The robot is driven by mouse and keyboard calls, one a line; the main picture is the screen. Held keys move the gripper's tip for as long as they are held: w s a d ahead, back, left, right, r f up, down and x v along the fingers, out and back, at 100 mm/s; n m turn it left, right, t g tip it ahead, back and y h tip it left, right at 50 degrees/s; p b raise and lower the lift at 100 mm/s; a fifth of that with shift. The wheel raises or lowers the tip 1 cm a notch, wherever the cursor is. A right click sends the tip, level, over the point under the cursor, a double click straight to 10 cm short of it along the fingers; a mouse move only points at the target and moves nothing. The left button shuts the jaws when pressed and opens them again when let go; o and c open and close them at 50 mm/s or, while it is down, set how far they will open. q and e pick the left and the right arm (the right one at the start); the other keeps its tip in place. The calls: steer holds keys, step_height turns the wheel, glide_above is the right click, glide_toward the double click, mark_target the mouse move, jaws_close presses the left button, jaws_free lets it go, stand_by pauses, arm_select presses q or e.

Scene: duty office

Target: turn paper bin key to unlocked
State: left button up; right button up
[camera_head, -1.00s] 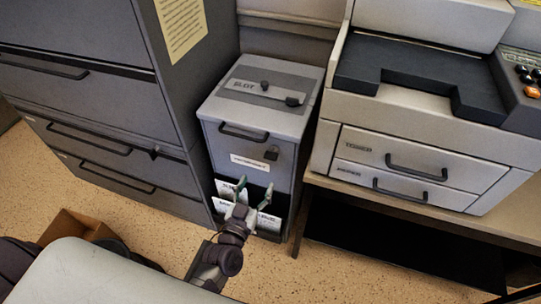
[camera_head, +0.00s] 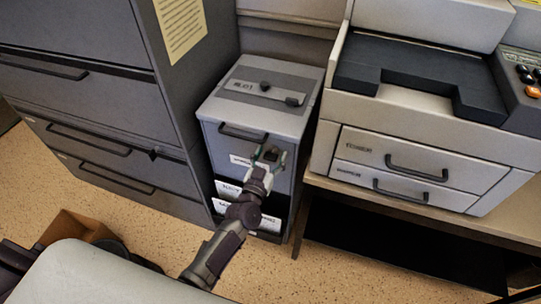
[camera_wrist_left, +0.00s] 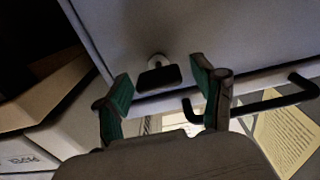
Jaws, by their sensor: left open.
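The paper bin (camera_head: 216,108) is a grey cabinet with a slotted top, a dark bar handle (camera_head: 243,132) and a white label on its front. Its key (camera_wrist_left: 158,74) is a dark flat tab on a pale round lock, at the middle of the left wrist view. My left gripper (camera_head: 270,154) is in front of the bin's face at the key, which it mostly hides in the head view. In the left wrist view the two green-padded fingers (camera_wrist_left: 165,96) stand apart, one on each side of the key, with nothing clearly gripped. My right gripper is not in view.
A grey filing cabinet (camera_head: 88,100) stands close on the left. A printer with two drawers (camera_head: 410,165) sits on a table at the right. An open cardboard box (camera_head: 68,228) is on the speckled floor at lower left.

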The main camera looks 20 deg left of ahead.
arm_select(q)
steer(key=c, duration=1.2)
steer(key=shift+o, duration=0.2)
steer(key=n, duration=0.3)
steer(key=shift+a+n, duration=0.1)
steer(key=shift+n, duration=0.3)
steer(key=n+b, duration=0.1)
steer(key=n, duration=0.4)
steer(key=shift+a+f, duration=0.1)
steer(key=shift+f, duration=0.05)
steer(key=n+b, duration=0.1)
steer(key=n, duration=0.4)
steer(key=shift+f, duration=0.1)
steer(key=shift+f+n+b, duration=0.1)
steer(key=shift+n+b, duration=0.65)
steer(key=shift+n, duration=1.35)
